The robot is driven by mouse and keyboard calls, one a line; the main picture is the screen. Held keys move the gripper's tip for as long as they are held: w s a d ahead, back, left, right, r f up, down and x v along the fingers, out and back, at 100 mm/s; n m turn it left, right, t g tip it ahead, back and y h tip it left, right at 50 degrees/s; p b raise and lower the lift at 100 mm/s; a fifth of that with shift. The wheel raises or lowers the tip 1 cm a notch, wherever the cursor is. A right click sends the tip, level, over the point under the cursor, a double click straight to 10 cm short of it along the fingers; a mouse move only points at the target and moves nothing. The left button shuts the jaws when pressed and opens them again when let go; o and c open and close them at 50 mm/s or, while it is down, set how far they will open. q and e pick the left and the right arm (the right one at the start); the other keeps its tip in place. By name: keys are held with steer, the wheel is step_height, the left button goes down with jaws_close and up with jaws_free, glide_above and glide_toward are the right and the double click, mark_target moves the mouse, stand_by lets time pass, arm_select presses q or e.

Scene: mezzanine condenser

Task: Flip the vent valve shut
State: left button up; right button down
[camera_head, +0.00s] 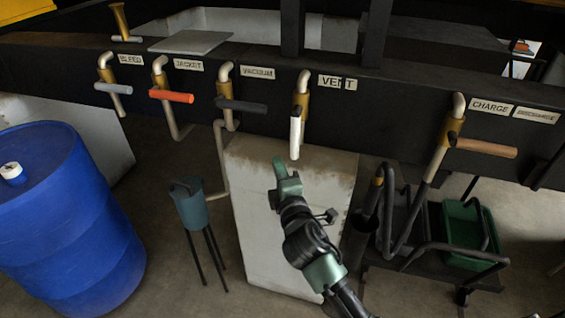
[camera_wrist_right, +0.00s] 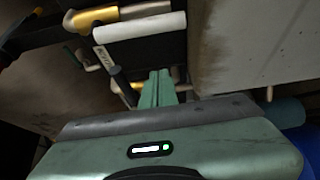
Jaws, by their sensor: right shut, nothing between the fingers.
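The vent valve is on the dark beam under the VENT label (camera_head: 337,82). Its brass body (camera_head: 302,102) hangs from a bent pale pipe, and its white handle (camera_head: 295,138) points down in the head view, in line with the pipe. In the right wrist view the white handle (camera_wrist_right: 140,27) lies across the top, beside a brass part (camera_wrist_right: 96,17). My right gripper (camera_head: 279,163) is shut and empty, just below and left of the handle's lower end in the head view. Its green fingers (camera_wrist_right: 158,84) appear apart from the handle. My left gripper is out of view.
Neighbouring valves have a grey (camera_head: 113,88), an orange (camera_head: 171,96), a black (camera_head: 241,105) and a brown handle (camera_head: 482,148), all set crosswise. A pale block (camera_head: 262,215) stands beneath the beam. A blue drum (camera_head: 70,220) is at left, a cart with a green bin (camera_head: 462,235) at right.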

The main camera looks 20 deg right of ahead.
mark_target(296, 133)
steer(key=w+d+p, duration=0.2)
steer(key=w+d, duration=0.2)
steer(key=w, duration=0.2)
steer(key=shift+w, duration=0.15)
steer(key=shift+d+p, duration=0.1)
steer(key=shift+p, duration=0.2)
